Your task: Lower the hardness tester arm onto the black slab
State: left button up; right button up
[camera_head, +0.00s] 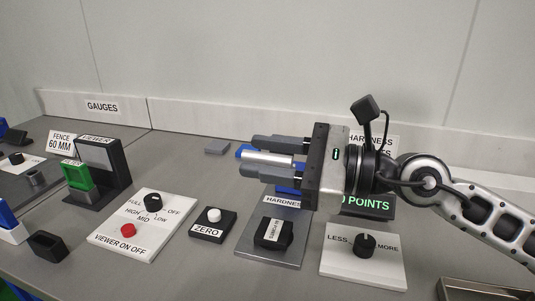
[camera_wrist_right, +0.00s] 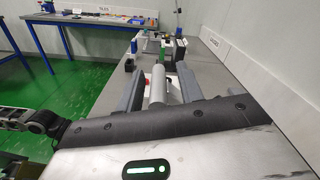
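The black slab (camera_head: 273,233) with a white label lies on the grey base plate (camera_head: 268,256) of the hardness tester. A silver bar (camera_head: 267,160), which looks like the tester's arm, runs level above and behind the slab. My right gripper (camera_head: 250,157) reaches in from the right, with one grey finger on each side of the bar. In the right wrist view, the bar (camera_wrist_right: 157,86) lies between the fingers with gaps on both sides, so the gripper looks open around it. The gripper hides part of the tester. My left gripper is not in view.
A white panel with a LESS/MORE knob (camera_head: 365,244) stands right of the tester, below a green-lit display (camera_head: 368,204). Left are a ZERO button (camera_head: 214,215), a viewer panel (camera_head: 127,229) and a black viewer stand (camera_head: 101,168). A wall ledge (camera_head: 190,117) runs behind.

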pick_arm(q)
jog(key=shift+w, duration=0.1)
pick_arm(e)
jog(key=shift+d, duration=0.1)
